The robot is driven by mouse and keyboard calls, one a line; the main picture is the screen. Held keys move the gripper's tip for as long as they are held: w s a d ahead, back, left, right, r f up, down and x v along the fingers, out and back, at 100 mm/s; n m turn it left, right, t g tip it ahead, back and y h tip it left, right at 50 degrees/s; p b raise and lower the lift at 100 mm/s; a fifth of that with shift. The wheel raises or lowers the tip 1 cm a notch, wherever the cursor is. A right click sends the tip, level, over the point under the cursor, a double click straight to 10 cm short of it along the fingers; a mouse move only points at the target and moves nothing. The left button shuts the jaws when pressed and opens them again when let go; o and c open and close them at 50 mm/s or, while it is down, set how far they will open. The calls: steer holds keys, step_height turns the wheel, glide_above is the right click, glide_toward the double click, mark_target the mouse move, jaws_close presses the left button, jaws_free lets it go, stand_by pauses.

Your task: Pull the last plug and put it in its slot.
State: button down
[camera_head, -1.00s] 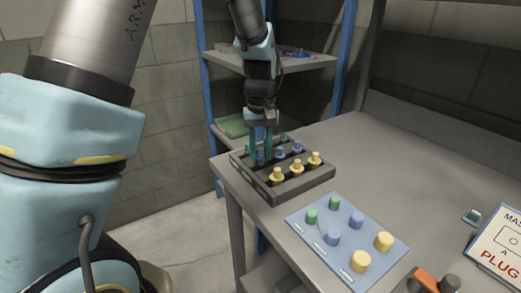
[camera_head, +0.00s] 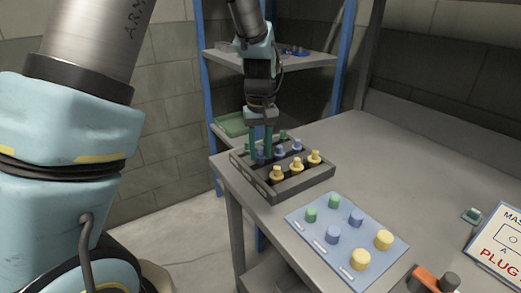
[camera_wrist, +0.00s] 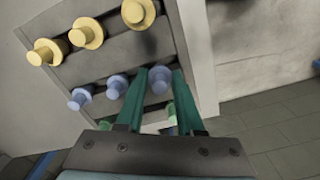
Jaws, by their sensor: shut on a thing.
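A dark slotted rack (camera_head: 284,196) stands at the table's left corner, with rows of yellow, blue and green plugs. My gripper (camera_head: 261,153) points down into its middle row, its two green fingers around the left-end blue plug (camera_wrist: 158,76). In the wrist view the fingertips (camera_wrist: 160,78) lie on both sides of that plug, shut on it; it still sits in line with the other two blue plugs (camera_wrist: 117,86). Green plugs are partly hidden behind my fingers. A light blue board (camera_head: 312,236) in front of the rack holds green, blue and yellow plugs.
Three yellow plugs (camera_head: 297,166) stand in the rack's near row. A sign (camera_head: 500,240) and an orange and dark object (camera_head: 436,280) are at the right. A blue-posted shelf (camera_head: 310,64) stands behind. The table beyond the board is mostly clear.

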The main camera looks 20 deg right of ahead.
steer(key=shift+f+b, duration=0.5)
steer(key=shift+f, duration=0.45)
stand_by(0.5)
steer(key=shift+c, duration=2.3)
jaws_free()
step_height(320, 180, up, 11)
steer(key=shift+f+b, duration=0.1)
steer(key=shift+b, duration=0.6)
steer(key=w+a+f+n, duration=0.1)
steer(key=a+f, duration=0.1)
steer(key=a, duration=0.7)
steer(key=w+a+f, duration=0.1)
steer(key=a+f, duration=0.1)
steer(key=a, duration=0.7)
steer(key=s+a+f, duration=0.2)
steer(key=s+a, duration=0.1)
steer(key=a, duration=0.3)
steer(key=s+a+f+t, duration=0.1)
steer(key=s+a, duration=0.2)
steer(key=a, duration=0.3)
steer(key=shift+f+t, duration=0.3)
steer(key=shift+f, duration=0.1)
